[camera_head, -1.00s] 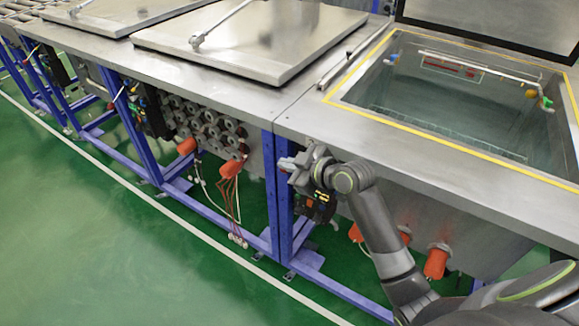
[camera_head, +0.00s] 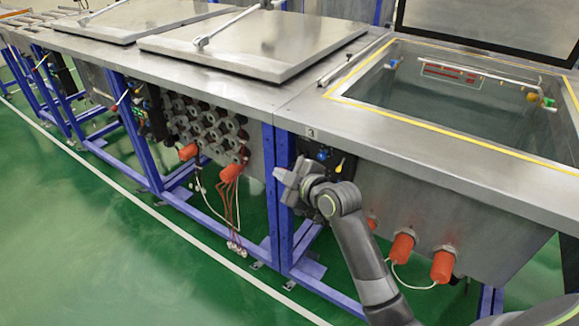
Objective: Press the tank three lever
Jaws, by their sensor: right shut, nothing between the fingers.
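The open tank (camera_head: 440,88) with the yellow-edged rim stands at the right, and its raised dark lid (camera_head: 490,38) is at the top right. A small plate with a 3 (camera_head: 309,132) is on its front edge. Below the plate is a dark valve panel with a blue fitting (camera_head: 322,155) and a small yellow lever (camera_head: 340,165). My right gripper (camera_head: 286,181) is shut and empty, in front of the blue post and to the left of and below the lever, apart from it in the picture. It and its wrist hide the lower part of the panel. My left gripper is not in view.
Two closed tank lids (camera_head: 250,45) lie on the steel bench to the left. Blue frame posts (camera_head: 283,200) stand beside the gripper. Orange caps (camera_head: 402,247) and loose cables stick out low. The green floor (camera_head: 90,240) in front is clear.

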